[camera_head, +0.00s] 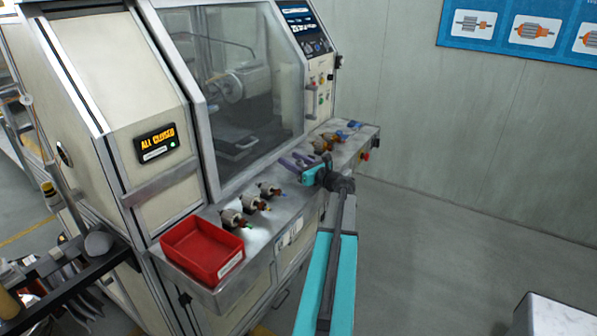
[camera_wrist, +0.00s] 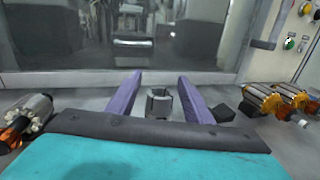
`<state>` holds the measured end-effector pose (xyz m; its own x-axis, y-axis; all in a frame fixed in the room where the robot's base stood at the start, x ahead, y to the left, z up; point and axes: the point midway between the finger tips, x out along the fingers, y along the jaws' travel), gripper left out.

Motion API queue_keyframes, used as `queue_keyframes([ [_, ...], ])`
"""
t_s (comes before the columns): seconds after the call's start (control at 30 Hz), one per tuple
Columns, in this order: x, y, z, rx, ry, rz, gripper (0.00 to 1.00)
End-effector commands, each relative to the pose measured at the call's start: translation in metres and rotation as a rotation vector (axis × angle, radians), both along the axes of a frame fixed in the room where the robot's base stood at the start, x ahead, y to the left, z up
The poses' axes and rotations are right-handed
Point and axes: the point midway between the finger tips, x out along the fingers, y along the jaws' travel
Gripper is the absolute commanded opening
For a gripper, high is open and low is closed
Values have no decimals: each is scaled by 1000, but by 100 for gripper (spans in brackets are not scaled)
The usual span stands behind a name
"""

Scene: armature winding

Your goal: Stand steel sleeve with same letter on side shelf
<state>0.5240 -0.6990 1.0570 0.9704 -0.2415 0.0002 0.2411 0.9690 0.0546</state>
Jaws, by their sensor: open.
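A small grey steel sleeve (camera_wrist: 157,103) with dark slots stands upright on the machine's ledge in the wrist view. My gripper (camera_wrist: 160,78) is open, with one purple finger to each side of the sleeve and a visible gap to both. I cannot tell how far down the fingers reach around it. In the head view my gripper (camera_head: 294,158) is low over the middle of the grey ledge (camera_head: 275,230), and the sleeve is hidden there. I can read no letter on the sleeve. I cannot tell which surface is the side shelf.
Several steel armatures (camera_head: 250,201) lie left of my gripper, beside a red bin (camera_head: 203,250). Orange-wound armatures (camera_wrist: 270,98) lie to its right. The winding machine's closed window (camera_head: 240,80) stands behind. A sign (camera_head: 155,140) reads ALL CLOSED. A dark rack (camera_head: 70,275) is at left.

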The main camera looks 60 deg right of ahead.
Motion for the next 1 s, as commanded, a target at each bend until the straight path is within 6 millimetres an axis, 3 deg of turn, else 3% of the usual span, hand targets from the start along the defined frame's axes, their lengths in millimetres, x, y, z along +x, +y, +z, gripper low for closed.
queue_keyframes([
  [0.03,0,0,0,0,0,0,45],
  [0.3,0,0,0,0,0,1,1],
  [0.67,1,1,3,-1,0,1,0],
  [1.0,1,1,26,-2,-2,1,0],
])
